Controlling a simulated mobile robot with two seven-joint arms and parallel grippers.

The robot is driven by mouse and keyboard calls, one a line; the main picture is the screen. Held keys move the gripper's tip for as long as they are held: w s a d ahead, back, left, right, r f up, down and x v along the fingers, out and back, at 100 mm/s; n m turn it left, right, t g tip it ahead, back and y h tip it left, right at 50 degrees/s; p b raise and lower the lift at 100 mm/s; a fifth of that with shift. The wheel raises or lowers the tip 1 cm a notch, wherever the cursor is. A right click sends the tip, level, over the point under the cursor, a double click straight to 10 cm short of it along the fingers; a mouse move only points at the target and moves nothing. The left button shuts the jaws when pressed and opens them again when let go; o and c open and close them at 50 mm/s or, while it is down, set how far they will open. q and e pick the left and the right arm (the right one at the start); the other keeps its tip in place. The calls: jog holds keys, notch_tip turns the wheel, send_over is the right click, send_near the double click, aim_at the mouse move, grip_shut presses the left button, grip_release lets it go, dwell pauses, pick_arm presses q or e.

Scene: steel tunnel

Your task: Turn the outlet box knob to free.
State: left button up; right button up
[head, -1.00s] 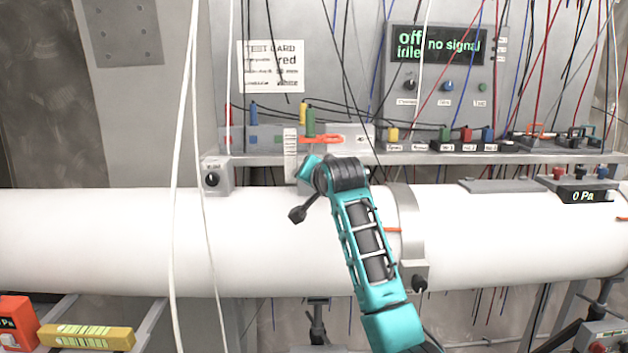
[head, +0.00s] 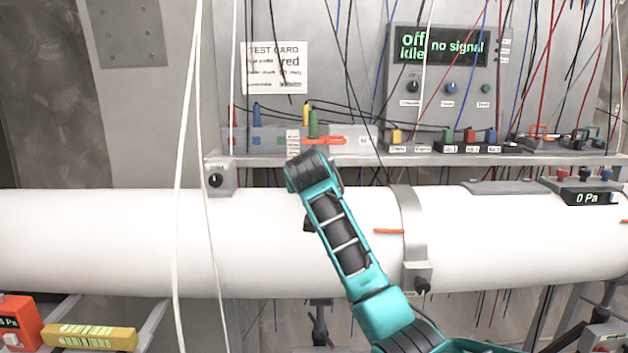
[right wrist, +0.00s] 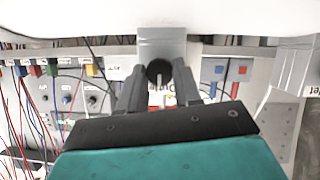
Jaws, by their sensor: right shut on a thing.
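In the right wrist view, a grey box (right wrist: 165,42) hangs at the top middle with a round black knob (right wrist: 159,68) on its face. A pale pointer line shows on the knob. My right gripper (right wrist: 160,76) has its two dark fingers on either side of this knob and is shut on it. In the head view my teal right arm (head: 345,235) reaches up across the white pipe and hides the gripper and this knob. My left gripper is in neither view.
The white pipe (head: 90,240) crosses the head view. A grey knob box (head: 218,178) stands left of my arm, and another knob (head: 422,284) sits lower right. A shelf holds coloured plugs; cables hang in front. A display (head: 440,45) reads "off", "idle", "no signal".

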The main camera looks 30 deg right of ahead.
dwell(0.4)
jog(key=o, duration=1)
jog(key=shift+o, duration=0.2)
jog(key=v, duration=1.3)
jog(key=shift+w+b, duration=0.15)
jog(key=shift+b, duration=0.2)
jog(key=shift+a, duration=0.15)
